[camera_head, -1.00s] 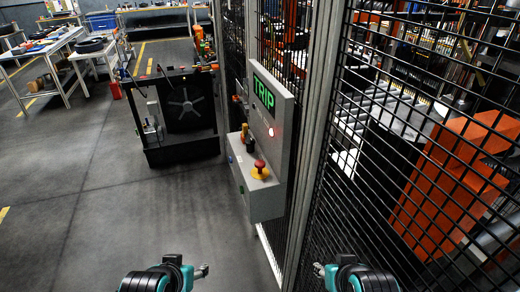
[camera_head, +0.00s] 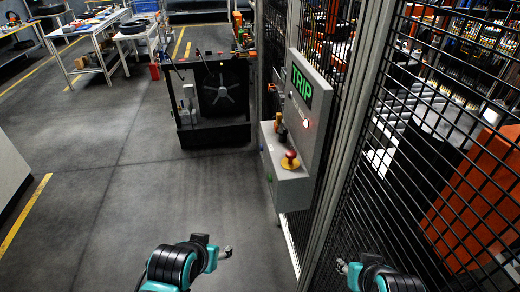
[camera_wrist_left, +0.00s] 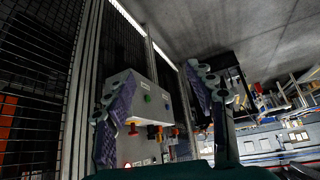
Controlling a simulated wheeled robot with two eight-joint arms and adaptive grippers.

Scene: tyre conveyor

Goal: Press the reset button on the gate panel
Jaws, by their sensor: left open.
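The grey gate panel (camera_head: 304,122) is mounted on the fence, with a lit green "TRIP" sign (camera_head: 302,87) and a glowing light below it. Its lower box (camera_head: 290,186) carries a red mushroom button on a yellow base (camera_head: 289,160), a dark and orange control (camera_head: 280,130), and small green (camera_head: 270,178) and blue buttons on its left side. Which is the reset button cannot be read. My left gripper (camera_head: 228,252) is below and left of the panel, apart from it. In the left wrist view its open, empty fingers (camera_wrist_left: 160,85) frame the box. My right gripper (camera_head: 341,267) is low beside the fence; its fingers are unclear.
Black mesh fence (camera_head: 420,120) and grey posts run along the right, with orange machinery behind. A dark cart with a wheel (camera_head: 212,105) stands beyond the panel. White tables (camera_head: 90,45) are at the back left. Grey floor left of the panel is clear.

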